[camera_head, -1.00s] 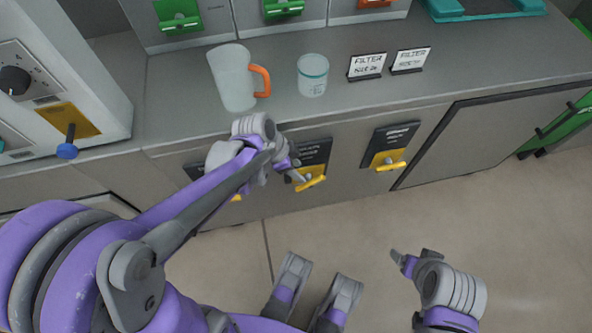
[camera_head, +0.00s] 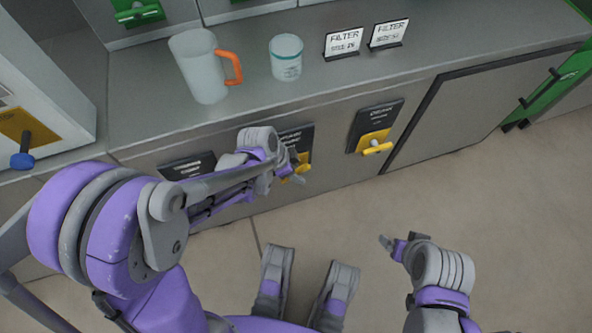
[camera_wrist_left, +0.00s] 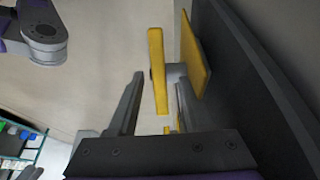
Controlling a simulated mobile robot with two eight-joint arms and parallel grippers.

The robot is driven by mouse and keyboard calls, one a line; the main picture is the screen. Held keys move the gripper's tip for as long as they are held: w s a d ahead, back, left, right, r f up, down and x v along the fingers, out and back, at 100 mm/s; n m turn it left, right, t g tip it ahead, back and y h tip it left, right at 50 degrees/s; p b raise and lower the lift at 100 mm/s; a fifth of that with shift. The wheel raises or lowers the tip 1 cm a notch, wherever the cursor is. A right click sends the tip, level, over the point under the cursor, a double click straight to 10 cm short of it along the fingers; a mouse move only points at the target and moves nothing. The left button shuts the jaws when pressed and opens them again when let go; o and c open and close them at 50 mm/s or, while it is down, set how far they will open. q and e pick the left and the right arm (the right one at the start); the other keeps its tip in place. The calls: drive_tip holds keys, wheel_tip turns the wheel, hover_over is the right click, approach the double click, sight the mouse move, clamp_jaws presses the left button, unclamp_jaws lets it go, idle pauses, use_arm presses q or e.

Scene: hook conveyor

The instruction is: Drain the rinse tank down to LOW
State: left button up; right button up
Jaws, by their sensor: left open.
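Three dark plates are on the front of the counter. The middle plate (camera_head: 297,138) has a yellow handle, partly hidden by my left gripper (camera_head: 297,172). The right plate (camera_head: 378,113), with blurred lettering that seems to read DRAIN, has an uncovered yellow handle (camera_head: 377,148). The left plate (camera_head: 187,166) is mostly hidden behind my left arm. In the left wrist view my open left gripper (camera_wrist_left: 158,82) has a yellow handle (camera_wrist_left: 158,68) between its fingers, with a gap on either side. My right gripper (camera_head: 391,245) hangs over the floor, its fingers unclear. No tank level shows.
On the counter stand a jug with an orange handle (camera_head: 203,68), a pale cup (camera_head: 286,57) and two FILTER signs (camera_head: 343,43) (camera_head: 389,33). A blue-knobbed lever (camera_head: 22,160) is at the left. The floor at the right is clear.

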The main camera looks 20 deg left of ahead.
use_arm(q)
drive_tip(key=shift+c, duration=0.3)
clamp_jaws()
drive_tip(key=shift+d+g+y+p, duration=0.1)
drive_tip(key=shift+g+y+p, duration=0.25)
drive_tip(key=shift+y, duration=0.25)
drive_tip(key=shift+w+d+g+y, duration=0.1)
drive_tip(key=shift+w+g+y, duration=0.05)
drive_tip(key=shift+g+y, duration=0.4)
drive_tip(key=shift+d+f+g+y, duration=0.15)
drive_tip(key=shift+g+y, duration=0.85)
drive_tip(key=shift+y, duration=0.65)
